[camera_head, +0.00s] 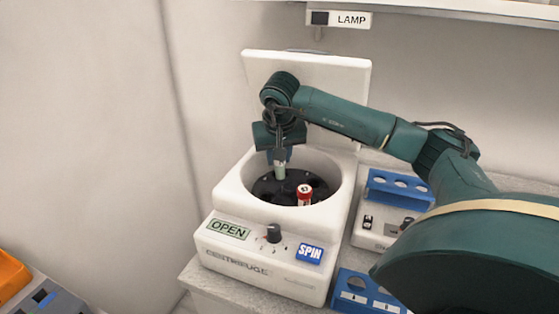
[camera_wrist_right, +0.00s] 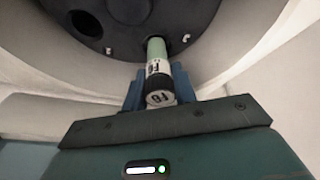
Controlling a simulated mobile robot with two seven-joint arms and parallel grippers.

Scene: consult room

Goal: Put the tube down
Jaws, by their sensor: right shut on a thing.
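My right gripper (camera_head: 278,160) reaches down into the open centrifuge (camera_head: 228,198) and is shut on a tube (camera_head: 281,172). In the wrist view this tube (camera_wrist_right: 158,72) has a pale green body, a label and a dark-rimmed cap with a light marked top. Its lower end is at the dark rotor (camera_wrist_right: 190,18), by a hole; I cannot tell how deep it sits. A second tube (camera_head: 304,194) with a red and white cap stands in the rotor (camera_head: 272,190), right of the gripper. My left gripper is not in view.
The centrifuge lid (camera_head: 345,80) is up behind the bowl. Its front has an OPEN label (camera_head: 228,229), a knob (camera_head: 273,233) and a SPIN button (camera_head: 310,253). Blue racks (camera_head: 385,178) stand at right. An orange bin (camera_head: 12,275) is at lower left.

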